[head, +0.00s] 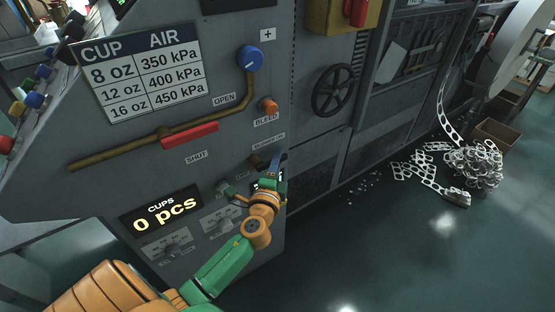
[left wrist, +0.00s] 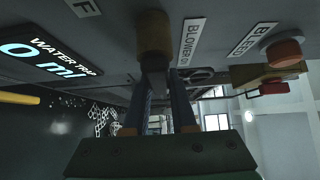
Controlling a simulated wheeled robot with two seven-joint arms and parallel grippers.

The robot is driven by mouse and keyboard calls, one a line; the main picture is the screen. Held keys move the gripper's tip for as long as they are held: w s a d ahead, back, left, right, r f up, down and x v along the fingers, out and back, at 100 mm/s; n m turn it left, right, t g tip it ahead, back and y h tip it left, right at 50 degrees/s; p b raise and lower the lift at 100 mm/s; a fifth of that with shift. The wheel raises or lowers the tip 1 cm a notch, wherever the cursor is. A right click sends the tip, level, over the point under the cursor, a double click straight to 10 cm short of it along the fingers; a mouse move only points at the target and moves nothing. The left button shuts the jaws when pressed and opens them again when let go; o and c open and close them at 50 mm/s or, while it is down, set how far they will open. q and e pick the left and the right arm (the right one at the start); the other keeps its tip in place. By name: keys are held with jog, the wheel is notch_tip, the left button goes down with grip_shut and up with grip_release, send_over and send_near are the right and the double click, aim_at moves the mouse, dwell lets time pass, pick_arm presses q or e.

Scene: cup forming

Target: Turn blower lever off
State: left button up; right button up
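The blower lever (head: 255,161) is on the grey machine panel, under the partly covered BLOWER ON label (head: 268,141). In the left wrist view its brown round mount (left wrist: 153,36) and a dark bar appear at top centre, just beyond the fingertips. My left gripper (head: 282,160) is at the panel, just right of the lever. In the left wrist view its two blue fingers (left wrist: 160,88) stand apart with a visible gap, their tips close to the dark bar. I cannot tell whether they touch it. My right gripper is not in view.
Close by are an orange BLEED knob (head: 269,105), a red-handled OPEN/SHUT lever (head: 189,134), a blue knob (head: 250,58) and a CUPS display (head: 160,210). A black handwheel (head: 333,90) is further right. Scrap rings (head: 473,165) lie on the floor; floor nearer me is clear.

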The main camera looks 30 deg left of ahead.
pick_arm(q)
grip_shut()
dwell(0.5)
dwell(0.6)
